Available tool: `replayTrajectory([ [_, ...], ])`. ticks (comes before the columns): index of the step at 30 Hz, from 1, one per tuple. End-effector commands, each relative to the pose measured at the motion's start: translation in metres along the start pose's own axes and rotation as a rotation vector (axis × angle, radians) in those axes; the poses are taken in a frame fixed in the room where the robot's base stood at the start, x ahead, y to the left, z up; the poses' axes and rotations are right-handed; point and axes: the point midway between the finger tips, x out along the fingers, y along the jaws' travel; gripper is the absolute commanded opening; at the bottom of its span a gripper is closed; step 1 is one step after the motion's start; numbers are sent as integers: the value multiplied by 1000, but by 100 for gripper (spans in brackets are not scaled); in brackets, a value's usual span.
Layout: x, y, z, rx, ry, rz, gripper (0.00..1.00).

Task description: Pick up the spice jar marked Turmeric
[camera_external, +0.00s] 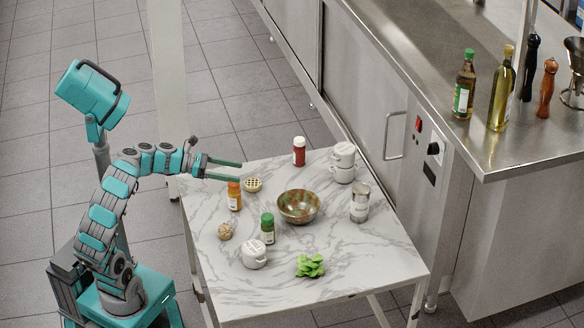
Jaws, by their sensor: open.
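The orange-lidded jar has orange contents. My gripper (242,172) is open and empty, its two fingers pointing right over the table's back left edge. It appears above and just behind the orange-lidded jar, apart from it.
A small waffle-like round (253,185) lies beside the orange-lidded jar. A steel counter (440,60) runs behind the table.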

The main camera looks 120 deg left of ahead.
Motion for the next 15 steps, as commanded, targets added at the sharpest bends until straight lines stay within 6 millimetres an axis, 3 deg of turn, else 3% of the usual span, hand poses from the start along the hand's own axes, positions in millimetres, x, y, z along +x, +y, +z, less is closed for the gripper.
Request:
replayTrajectory([
  [6, -25, 6, -37, 68, 79, -32, 83],
  [11, -30, 4, -47, 84, 99, -50, 83],
  [15, -23, 2, -50, 87, 100, -58, 83],
])
